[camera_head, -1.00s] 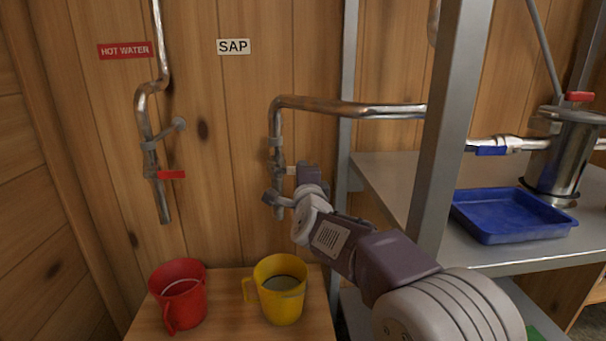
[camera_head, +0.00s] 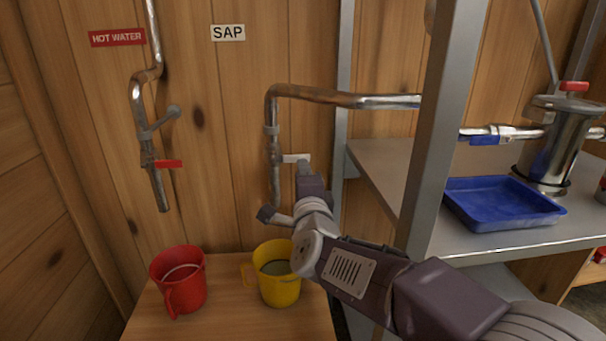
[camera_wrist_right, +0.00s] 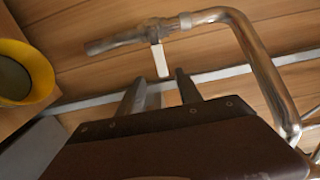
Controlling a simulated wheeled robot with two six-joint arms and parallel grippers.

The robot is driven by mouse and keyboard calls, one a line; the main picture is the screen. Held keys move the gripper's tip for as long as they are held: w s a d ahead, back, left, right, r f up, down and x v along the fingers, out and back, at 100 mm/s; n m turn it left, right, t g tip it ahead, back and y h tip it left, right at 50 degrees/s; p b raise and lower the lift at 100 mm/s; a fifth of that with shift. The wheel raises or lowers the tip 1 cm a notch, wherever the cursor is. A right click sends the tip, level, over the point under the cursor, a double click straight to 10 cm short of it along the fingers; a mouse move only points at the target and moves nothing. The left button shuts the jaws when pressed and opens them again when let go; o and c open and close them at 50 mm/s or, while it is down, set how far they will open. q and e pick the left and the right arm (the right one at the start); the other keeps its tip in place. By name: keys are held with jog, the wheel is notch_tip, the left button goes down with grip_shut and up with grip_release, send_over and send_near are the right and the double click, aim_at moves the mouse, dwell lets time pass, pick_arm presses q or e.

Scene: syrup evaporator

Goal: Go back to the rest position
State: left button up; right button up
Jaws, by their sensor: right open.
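The sap pipe (camera_head: 275,140) comes down the wall under the SAP sign, with a white valve handle (camera_head: 295,158) sticking out to the right. My right gripper (camera_wrist_right: 160,88) is open and empty. In the wrist view the white handle (camera_wrist_right: 160,60) lies just past its fingertips, apart from them. In the head view my right gripper (camera_head: 309,183) is just below the handle, and its fingers are hard to make out. A yellow mug (camera_head: 279,291) holding liquid stands under the sap spout, partly behind my right arm. My left gripper is not in view.
A red mug (camera_head: 184,287) stands on the wooden table (camera_head: 228,318) left of the yellow one, below the hot water pipe (camera_head: 140,110) with its red handle (camera_head: 168,163). A metal rack post (camera_head: 436,135) stands close to my right arm. A blue tray (camera_head: 500,222) lies on the shelf.

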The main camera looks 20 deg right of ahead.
jog(key=shift+s, duration=0.1)
dwell(0.3)
jog(key=s+a+f+n+g+y, duration=0.2)
jog(key=f+n+g, duration=0.25)
jog(key=f, duration=0.75)
jog(key=s+a+f+n+g+y, duration=0.25)
jog(key=f+n, duration=0.35)
jog(key=f, duration=0.6)
jog(key=s+f+n+g, duration=0.85)
jog(key=s+f, duration=0.25)
jog(key=s, duration=0.5)
notch_tip(320, 180, up, 38)
jog(key=s+n+p, duration=0.1)
jog(key=n+p, duration=0.1)
jog(key=p, duration=3.6)
jog(key=shift+s+a+g+y, duration=0.15)
jog(key=shift+a+g+y, duration=0.05)
jog(key=shift+g+y, duration=0.15)
